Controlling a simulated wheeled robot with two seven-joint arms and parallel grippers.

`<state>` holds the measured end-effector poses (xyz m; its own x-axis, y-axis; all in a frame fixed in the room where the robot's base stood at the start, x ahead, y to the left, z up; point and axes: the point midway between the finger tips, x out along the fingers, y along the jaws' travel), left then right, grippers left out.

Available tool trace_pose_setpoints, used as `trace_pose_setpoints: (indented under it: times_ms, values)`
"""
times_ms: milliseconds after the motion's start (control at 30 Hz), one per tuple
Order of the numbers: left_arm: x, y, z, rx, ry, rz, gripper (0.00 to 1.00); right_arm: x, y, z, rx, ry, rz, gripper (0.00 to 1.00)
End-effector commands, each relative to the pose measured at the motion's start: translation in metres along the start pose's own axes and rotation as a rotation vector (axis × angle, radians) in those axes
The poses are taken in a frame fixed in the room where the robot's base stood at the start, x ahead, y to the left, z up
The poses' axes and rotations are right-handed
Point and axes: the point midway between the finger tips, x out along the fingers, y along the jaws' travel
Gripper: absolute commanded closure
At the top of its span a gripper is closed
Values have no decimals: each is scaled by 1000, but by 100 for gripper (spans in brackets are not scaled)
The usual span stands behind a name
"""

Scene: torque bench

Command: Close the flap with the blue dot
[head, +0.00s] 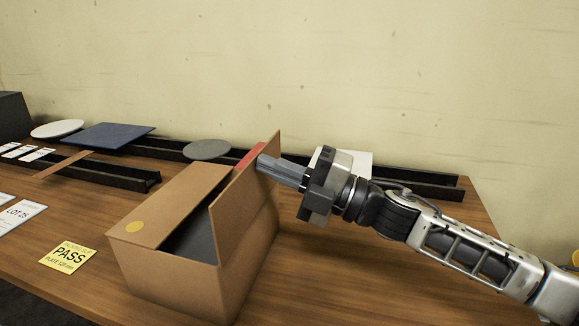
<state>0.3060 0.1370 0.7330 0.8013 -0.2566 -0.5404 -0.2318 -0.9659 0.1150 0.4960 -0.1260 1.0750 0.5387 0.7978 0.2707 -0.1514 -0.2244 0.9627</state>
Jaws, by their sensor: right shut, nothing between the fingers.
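An open cardboard box (170,277) stands on the bench. Its left flap (183,197) bears a yellow dot (135,227) and lies folded inward over part of the opening. Its right flap (243,218) stands up, nearly upright. No blue dot shows; the right flap's inner face is hidden from this view. My right gripper (260,165) is shut and empty, its fingertips at the upper outer face of the right flap, seeming to touch it. My left gripper is not in view.
A yellow PASS card (68,256) and white labels (20,214) lie left of the box. Behind it are dark rails (105,173), a blue plate (110,135), a grey disc (207,149) and a white disc (57,128). A red patch (250,156) shows behind the right flap.

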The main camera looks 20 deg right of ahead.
Motion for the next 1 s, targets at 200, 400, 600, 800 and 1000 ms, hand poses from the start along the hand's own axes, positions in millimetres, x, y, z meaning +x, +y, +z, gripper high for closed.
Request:
trace_pose_setpoints:
  times_ms: [200, 400, 600, 800, 1000]
  values:
    - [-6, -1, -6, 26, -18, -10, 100, 21, 4, 0, 1, 1, 1, 100]
    - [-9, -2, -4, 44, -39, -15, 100, 37, 0, 0, 1, 0, 1, 100]
    - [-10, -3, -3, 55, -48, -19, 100, 51, -7, 0, 1, 1, 1, 100]
    - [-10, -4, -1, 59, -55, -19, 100, 60, -13, 0, 0, 0, 1, 100]
    - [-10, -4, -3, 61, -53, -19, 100, 65, -17, 0, 1, 0, 0, 100]
